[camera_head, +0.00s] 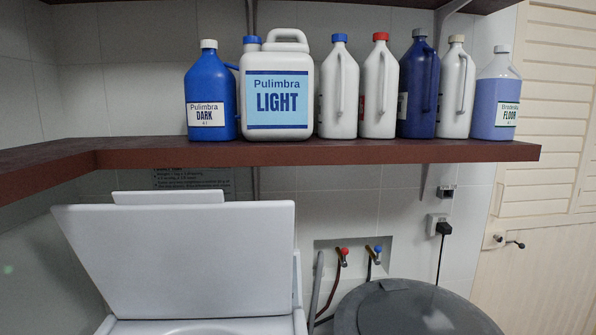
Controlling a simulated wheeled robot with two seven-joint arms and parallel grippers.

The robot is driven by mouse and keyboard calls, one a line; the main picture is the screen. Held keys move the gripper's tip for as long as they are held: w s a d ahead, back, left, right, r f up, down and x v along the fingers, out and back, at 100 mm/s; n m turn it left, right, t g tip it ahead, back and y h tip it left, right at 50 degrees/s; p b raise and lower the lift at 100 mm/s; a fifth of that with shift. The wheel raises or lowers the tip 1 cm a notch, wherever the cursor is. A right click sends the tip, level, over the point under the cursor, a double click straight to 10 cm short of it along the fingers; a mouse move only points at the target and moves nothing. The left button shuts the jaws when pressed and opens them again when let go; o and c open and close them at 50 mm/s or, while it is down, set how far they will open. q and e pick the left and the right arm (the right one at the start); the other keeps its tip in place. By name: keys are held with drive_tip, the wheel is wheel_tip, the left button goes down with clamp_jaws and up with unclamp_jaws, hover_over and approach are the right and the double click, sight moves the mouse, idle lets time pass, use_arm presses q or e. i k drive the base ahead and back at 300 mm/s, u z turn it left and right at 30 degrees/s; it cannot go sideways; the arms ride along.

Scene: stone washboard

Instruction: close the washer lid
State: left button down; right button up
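The white washer lid (185,260) stands raised at the lower left, tilted up and leaning back toward the wall. The washer body (215,326) shows only as a strip of its white top rim below the lid, cut off by the bottom edge of the view. Part of a white back panel (168,197) shows above and behind the lid. Neither of my grippers is in view.
A dark red shelf (330,153) runs above the lid, holding several bottles, including a white Pulimbra Light jug (277,88). A grey round lid (415,312) stands at the lower right. Two taps (343,254) and a plugged-in socket (438,226) are on the wall.

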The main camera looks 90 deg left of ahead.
sight(181, 255)
drive_tip(key=z, duration=0.05)
drive_tip(key=i, duration=0.45)
drive_tip(key=u, duration=1.85)
